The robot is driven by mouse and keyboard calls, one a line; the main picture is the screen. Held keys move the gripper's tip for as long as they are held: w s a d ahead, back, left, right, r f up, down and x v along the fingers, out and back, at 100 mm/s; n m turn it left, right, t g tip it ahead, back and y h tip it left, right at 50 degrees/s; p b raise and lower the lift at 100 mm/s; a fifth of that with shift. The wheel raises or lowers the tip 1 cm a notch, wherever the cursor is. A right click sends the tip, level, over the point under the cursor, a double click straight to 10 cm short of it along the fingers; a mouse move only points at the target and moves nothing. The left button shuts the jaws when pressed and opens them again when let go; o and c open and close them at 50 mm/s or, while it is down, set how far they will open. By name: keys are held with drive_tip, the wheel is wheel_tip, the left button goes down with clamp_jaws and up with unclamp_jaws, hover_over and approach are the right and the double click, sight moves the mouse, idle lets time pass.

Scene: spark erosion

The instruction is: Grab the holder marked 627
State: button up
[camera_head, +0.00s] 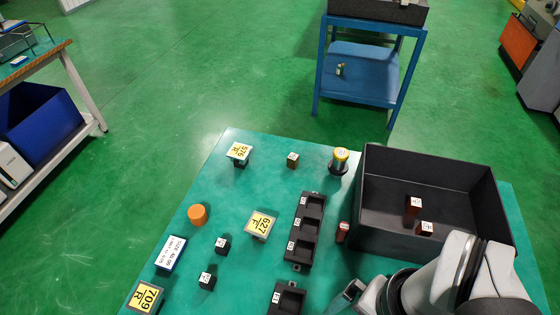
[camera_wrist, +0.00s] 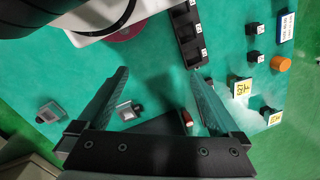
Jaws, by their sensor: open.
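The holder marked 627 (camera_head: 261,224) stands on the green table, with a yellow label on a pale square top. It also shows in the wrist view (camera_wrist: 242,88), right of my gripper, its label small. My gripper (camera_wrist: 160,75) is open, its two dark fingers spread with nothing between them but green surface. It is well apart from the holder. In the head view my arm is at the lower right and its fingers are hard to make out.
Similar holders marked 576 (camera_head: 239,152) and 709 (camera_head: 146,297) stand nearby. A black slotted rack (camera_head: 291,255) lies just right of the 627 holder. An orange cylinder (camera_head: 197,214) and small dark blocks (camera_head: 222,245) are to its left. A deep black bin (camera_head: 440,168) stands at the right.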

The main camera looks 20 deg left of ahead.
wheel_tip(320, 180, down, 2)
drive_tip(key=d+n+g+h, duration=0.1)
drive_tip(key=n+g+h, duration=0.1)
drive_tip(key=n+h, duration=0.3)
drive_tip(key=n+t+y, duration=0.2)
drive_tip(key=n+t, duration=1.4)
drive_tip(key=n, duration=1.9)
approach(259, 225)
drive_tip(key=x, duration=0.4)
drive_tip(key=shift+w+a+f, duration=0.25)
drive_tip(key=shift+w+a, duration=0.05)
drive_tip(key=shift+w, duration=0.05)
drive_tip(key=x, duration=0.5)
drive_tip(key=shift+w+d, duration=0.25)
drive_tip(key=shift+d, duration=0.15)
clamp_jaws()
